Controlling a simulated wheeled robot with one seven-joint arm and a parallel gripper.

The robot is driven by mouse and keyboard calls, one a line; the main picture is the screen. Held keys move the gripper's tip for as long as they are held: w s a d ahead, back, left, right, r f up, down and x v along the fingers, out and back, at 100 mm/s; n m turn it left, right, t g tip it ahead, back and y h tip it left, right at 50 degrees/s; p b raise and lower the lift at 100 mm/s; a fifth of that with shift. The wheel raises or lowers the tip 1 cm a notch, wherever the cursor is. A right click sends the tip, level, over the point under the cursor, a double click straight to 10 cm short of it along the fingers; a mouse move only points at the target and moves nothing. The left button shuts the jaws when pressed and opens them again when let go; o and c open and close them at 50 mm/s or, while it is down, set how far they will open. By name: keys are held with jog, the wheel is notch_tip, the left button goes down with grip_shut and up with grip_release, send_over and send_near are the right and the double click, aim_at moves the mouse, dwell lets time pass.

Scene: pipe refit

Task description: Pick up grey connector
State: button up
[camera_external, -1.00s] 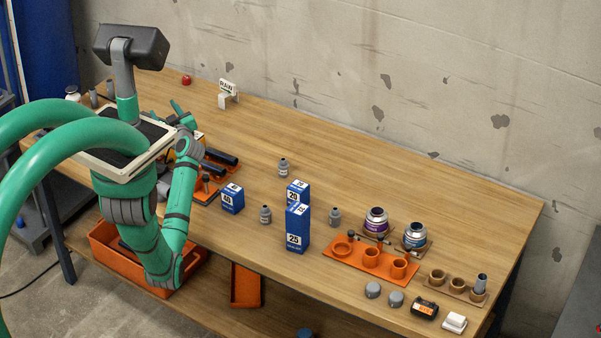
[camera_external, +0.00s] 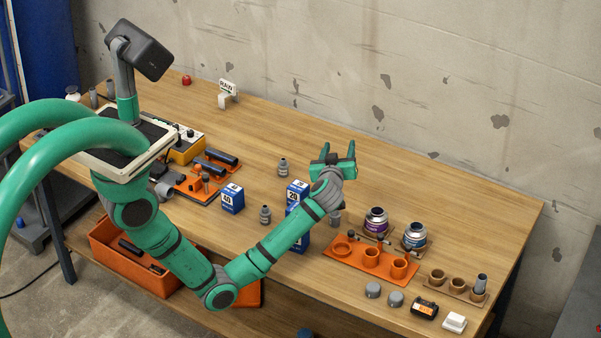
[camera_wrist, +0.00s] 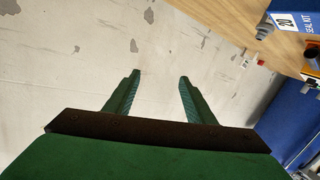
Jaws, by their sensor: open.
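Several small grey connectors stand upright on the wooden bench. One grey connector (camera_external: 283,167) stands at the back, and another grey connector (camera_external: 265,214) stands nearer the front, beside the blue boxes. A third grey connector (camera_external: 335,219) stands right of the boxes, partly hidden by my wrist. My gripper (camera_external: 340,151) is open and empty, raised above the middle of the bench, over and beyond the third connector. In the wrist view my gripper (camera_wrist: 160,78) shows both fingers apart with nothing between them; it faces mostly the wall.
Blue boxes (camera_external: 232,199) stand mid-bench, one pair partly behind my arm. An orange holder (camera_external: 346,262) with cups and two jars (camera_external: 376,219) (camera_external: 414,235) stand to the right. Grey caps (camera_external: 373,290) lie at the front edge.

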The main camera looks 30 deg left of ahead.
jog(key=s+d+f+g, duration=0.2)
jog(key=s+d+f, duration=0.6)
jog(key=g+y, duration=0.2)
jog(key=g, duration=0.1)
send_near(336, 219)
jog(key=shift+w+d+n, duration=0.1)
jog(key=shift+w+n, duration=0.05)
jog(key=shift+n, duration=0.25)
jog(key=shift+f, duration=0.15)
jog(key=x, duration=0.6)
jog(key=shift+w, duration=0.15)
jog(key=shift+a+x, duration=0.15)
jog(key=shift+x, duration=1.2)
jog(key=shift+a+x, duration=0.15)
jog(key=shift+x, duration=1.25)
jog(key=c, duration=1.1)
